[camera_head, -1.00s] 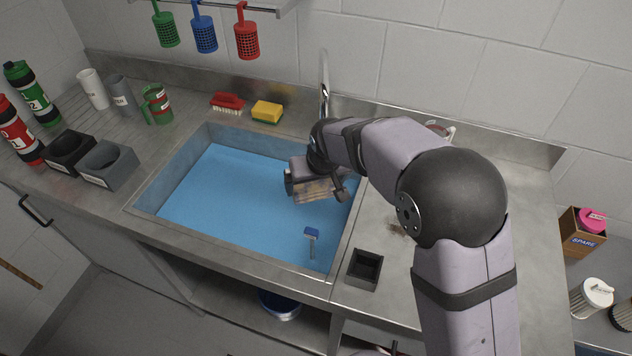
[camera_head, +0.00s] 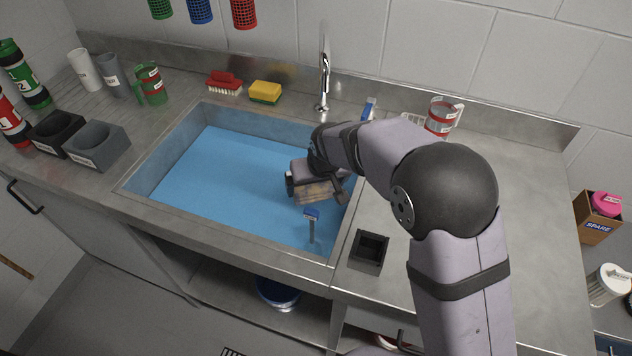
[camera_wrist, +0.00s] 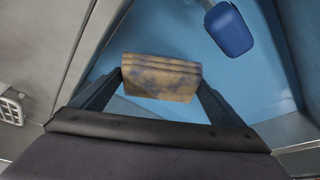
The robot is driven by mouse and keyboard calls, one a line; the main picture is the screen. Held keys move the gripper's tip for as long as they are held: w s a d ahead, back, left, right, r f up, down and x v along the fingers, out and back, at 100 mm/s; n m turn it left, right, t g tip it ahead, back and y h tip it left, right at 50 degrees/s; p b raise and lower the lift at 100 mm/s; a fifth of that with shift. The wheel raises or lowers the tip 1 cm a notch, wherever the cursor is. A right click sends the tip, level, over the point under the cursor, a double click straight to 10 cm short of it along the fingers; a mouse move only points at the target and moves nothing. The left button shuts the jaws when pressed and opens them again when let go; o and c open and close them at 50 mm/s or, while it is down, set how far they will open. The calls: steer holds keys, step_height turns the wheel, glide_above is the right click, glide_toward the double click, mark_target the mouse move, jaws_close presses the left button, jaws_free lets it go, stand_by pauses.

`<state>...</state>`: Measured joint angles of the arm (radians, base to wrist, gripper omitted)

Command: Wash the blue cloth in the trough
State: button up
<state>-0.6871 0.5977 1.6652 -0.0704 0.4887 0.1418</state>
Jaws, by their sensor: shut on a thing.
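My gripper (camera_head: 318,186) is low inside the trough (camera_head: 160,211), toward its right side. It is shut on a folded cloth (camera_wrist: 160,78), which looks tan-brown with grey-blue blotches rather than plain blue. In the wrist view the cloth sits between both fingers. The trough holds bright blue water (camera_head: 220,178). The cloth is at or just over the water; I cannot tell whether it is submerged. A small blue-headed tool (camera_head: 311,215) with a pale handle stands near the trough's front right corner. A blue block-like head also shows in the wrist view (camera_wrist: 229,29).
The tap (camera_head: 324,80) rises behind the trough. A red brush (camera_head: 224,83) and a yellow-green sponge (camera_head: 265,92) lie on the back ledge. A black square holder (camera_head: 369,251) stands right of the trough. Cups and holders stand at left.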

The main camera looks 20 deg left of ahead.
steer(key=shift+f+b, duration=3.3)
steer(key=shift+f, duration=1.3)
steer(key=shift+f+b, duration=0.35)
steer(key=shift+f, duration=0.35)
steer(key=shift+d+f, duration=0.1)
steer(key=shift+a, duration=0.65)
steer(key=shift+r, duration=0.2)
steer(key=shift+d, duration=0.2)
steer(key=shift+d, duration=0.35)
steer(key=shift+a, duration=0.2)
